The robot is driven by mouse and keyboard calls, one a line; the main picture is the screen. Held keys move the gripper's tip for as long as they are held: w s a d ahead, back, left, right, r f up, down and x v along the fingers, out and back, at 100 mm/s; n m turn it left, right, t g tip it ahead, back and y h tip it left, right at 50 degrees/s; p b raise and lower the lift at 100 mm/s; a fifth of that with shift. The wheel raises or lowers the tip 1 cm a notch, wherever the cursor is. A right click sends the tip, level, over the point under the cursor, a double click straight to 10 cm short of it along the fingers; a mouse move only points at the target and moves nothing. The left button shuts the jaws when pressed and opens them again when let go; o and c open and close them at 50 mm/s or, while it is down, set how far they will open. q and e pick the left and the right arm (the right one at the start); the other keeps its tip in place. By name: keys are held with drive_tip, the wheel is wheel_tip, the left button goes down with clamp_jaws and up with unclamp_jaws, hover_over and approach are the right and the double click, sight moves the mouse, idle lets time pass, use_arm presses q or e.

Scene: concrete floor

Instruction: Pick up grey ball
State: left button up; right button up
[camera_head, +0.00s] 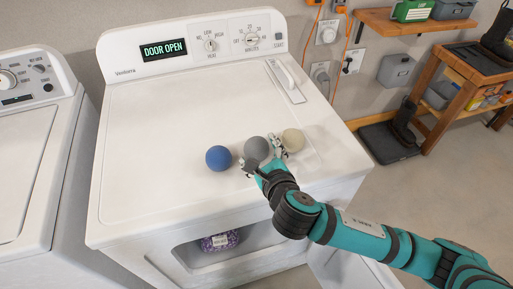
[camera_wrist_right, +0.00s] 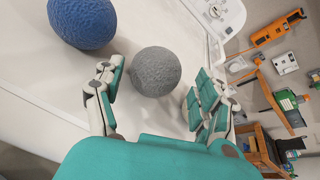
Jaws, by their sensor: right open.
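The grey ball (camera_head: 257,149) sits on top of the white dryer (camera_head: 150,130), between a blue ball (camera_head: 218,158) on its left and a cream ball (camera_head: 293,140) on its right. My right gripper (camera_head: 264,160) is at the grey ball from the front, its fingers spread to either side. In the right wrist view the grey ball (camera_wrist_right: 155,71) lies just beyond and between the open fingers (camera_wrist_right: 152,97). The blue ball (camera_wrist_right: 83,22) shows at the upper left there, outside the left finger. The cream ball is not visible in that view. My left gripper is not in view.
The dryer's control panel (camera_head: 205,44) reads "DOOR OPEN", and its front opening holds a purple item (camera_head: 220,241). A white washer (camera_head: 35,150) stands at left. A wooden bench (camera_head: 465,80) stands at right. The dryer top left of the balls is clear.

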sight(255, 146)
drive_tip(key=x, duration=0.5)
drive_tip(key=shift+f, duration=0.2)
drive_tip(key=shift+c, duration=0.2)
drive_tip(key=shift+s, duration=0.1)
drive_tip(key=c, duration=0.8)
